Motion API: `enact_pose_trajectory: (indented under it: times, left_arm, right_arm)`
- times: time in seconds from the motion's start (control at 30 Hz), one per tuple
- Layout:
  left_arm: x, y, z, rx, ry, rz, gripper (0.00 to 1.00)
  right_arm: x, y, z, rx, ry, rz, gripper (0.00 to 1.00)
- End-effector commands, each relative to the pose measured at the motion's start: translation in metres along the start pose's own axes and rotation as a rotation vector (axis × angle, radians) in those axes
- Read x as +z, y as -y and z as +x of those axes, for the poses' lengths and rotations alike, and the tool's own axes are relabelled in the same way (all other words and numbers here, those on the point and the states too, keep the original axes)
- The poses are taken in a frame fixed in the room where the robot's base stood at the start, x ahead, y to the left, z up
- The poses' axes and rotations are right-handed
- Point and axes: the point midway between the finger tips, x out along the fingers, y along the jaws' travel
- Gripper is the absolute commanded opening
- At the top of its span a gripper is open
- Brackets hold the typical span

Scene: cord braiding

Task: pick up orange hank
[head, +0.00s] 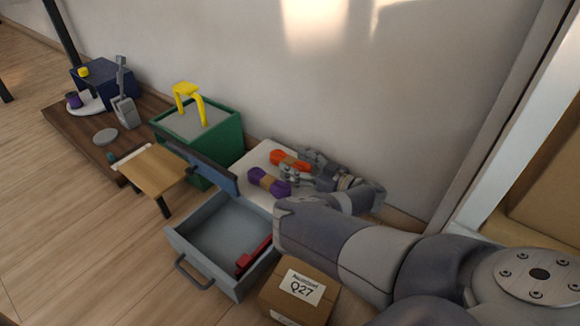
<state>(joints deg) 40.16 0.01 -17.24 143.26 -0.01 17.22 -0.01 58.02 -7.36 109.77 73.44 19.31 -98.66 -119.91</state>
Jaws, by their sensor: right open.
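The orange hank (285,158) lies on a white surface (251,157) by the wall, with a tan band at its middle. A purple hank (258,180) with a tan band lies just in front of it. My right gripper (301,168) is open at the right end of the orange hank, its fingers close to that end. I cannot tell whether they touch it. The gripper hides part of the white surface. My left gripper is not in view.
An open grey drawer (179,232) with a red item (254,256) inside is in front. A cardboard box (286,306) labelled Q27 stands beside it. A green box (226,139) with a yellow piece (187,90) on top stands left of the hanks. The wall rises close behind.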

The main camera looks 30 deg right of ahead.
Motion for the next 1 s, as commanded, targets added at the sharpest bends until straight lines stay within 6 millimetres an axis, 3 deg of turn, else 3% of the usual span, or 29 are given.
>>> enact_pose_trajectory:
  times: [0.1, 0.3, 0.77, 1.0]
  left_arm:
    - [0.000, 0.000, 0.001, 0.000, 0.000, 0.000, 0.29]
    - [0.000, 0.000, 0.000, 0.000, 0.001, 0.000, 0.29]
    - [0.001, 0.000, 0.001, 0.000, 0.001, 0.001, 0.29]
    - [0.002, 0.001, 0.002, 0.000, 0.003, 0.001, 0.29]
  right_arm:
    - [0.000, 0.000, 0.000, 0.000, 0.000, 0.000, 0.59]
    - [0.000, 0.000, 0.000, -0.001, 0.000, 0.000, 0.17]
    - [-0.001, 0.000, 0.001, -0.001, 0.000, 0.000, 0.15]
    - [-0.013, -0.007, 0.011, -0.002, -0.001, -0.002, 0.15]
